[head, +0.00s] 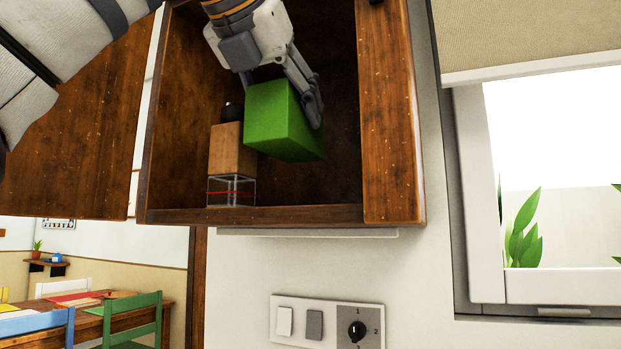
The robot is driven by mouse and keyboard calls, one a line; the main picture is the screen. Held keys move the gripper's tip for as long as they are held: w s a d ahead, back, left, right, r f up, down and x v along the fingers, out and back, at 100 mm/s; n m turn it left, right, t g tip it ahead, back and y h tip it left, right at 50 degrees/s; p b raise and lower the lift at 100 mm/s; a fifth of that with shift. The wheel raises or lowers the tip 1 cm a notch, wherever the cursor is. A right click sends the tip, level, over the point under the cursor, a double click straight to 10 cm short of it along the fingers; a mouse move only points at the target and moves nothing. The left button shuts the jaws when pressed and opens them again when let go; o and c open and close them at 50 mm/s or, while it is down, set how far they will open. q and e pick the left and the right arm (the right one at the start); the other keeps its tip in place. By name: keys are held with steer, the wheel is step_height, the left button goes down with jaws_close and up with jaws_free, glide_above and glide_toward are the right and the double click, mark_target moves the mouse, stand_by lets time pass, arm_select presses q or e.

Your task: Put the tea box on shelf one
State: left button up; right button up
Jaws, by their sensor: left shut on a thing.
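The tea box looks to be the green box (282,120) in the upper middle of the head view. My left gripper (283,88) comes down from the top and is shut on it, with a finger along its right side. The green box is tilted and held inside the opening of a dark wooden cabinet (385,130), above its bottom board (290,214). The far finger is mostly hidden behind the box. My right gripper is not in view.
A tan-topped clear container (232,150) stands at the left inside the cabinet, close to the green box, with a dark object (232,112) behind it. An open wooden door (75,140) is at left. The cabinet's lower right looks free.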

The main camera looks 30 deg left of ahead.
mark_target(304, 161)
arm_select(q)
steer(key=w, duration=0.8)
steer(key=f, duration=0.7)
steer(key=shift+s+a, duration=0.2)
steer(key=shift+w+f, duration=0.15)
steer(key=o, duration=1.4)
steer(key=shift+f, duration=0.2)
steer(key=shift+o, duration=0.2)
steer(key=shift+r, duration=0.15)
steer(key=v, duration=1.2)
